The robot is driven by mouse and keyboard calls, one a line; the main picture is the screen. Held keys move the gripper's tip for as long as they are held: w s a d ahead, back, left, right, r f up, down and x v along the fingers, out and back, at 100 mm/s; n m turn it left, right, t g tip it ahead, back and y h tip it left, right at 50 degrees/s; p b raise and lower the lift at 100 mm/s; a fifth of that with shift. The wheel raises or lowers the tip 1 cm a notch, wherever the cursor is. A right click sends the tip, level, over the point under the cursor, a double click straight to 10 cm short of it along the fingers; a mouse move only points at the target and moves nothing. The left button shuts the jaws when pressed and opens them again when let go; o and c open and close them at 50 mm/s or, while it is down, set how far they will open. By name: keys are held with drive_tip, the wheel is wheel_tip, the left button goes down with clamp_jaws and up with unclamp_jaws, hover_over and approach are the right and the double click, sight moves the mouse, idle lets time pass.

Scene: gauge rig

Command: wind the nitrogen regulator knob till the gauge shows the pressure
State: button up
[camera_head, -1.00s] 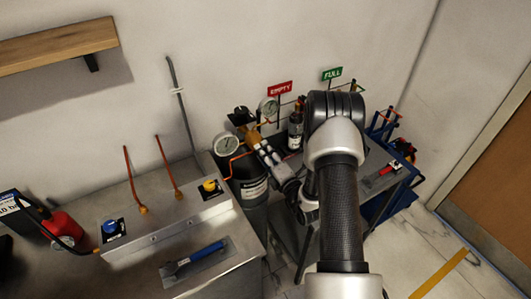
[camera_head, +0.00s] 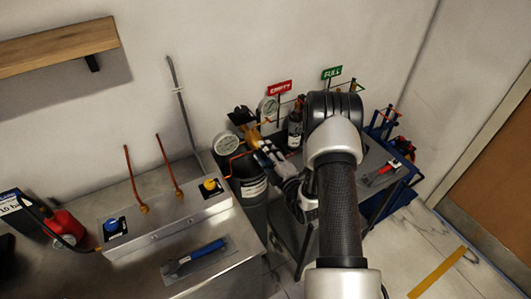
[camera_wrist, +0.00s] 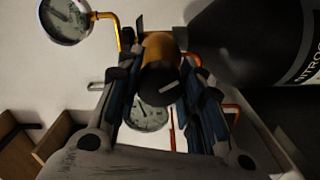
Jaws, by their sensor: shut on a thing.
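The nitrogen regulator sits on top of the dark nitrogen cylinder (camera_head: 252,187). In the wrist view, the regulator knob (camera_wrist: 161,84) has a dark end with a white mark, and a brass body (camera_wrist: 159,48) shows behind it. My gripper (camera_wrist: 160,76) is shut on the knob, one finger on each side. In the head view my gripper (camera_head: 251,134) is at the regulator and hides most of the knob. One round white gauge (camera_head: 226,143) is left of it and another gauge (camera_head: 268,107) is behind it. The needle readings are too small to tell.
A card at the far left (camera_head: 9,204) partly reads "10". A steel bench with a valve box (camera_head: 170,217) and a blue-handled tool (camera_head: 200,252) is at left. A blue cart (camera_head: 384,205) stands at right. EMPTY (camera_head: 279,88) and FULL (camera_head: 332,72) signs stand behind.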

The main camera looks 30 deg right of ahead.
drive_tip(key=o, duration=1.1)
drive_tip(key=shift+c, duration=0.2)
drive_tip(key=s, duration=1.2)
drive_tip(key=shift+d, duration=0.15)
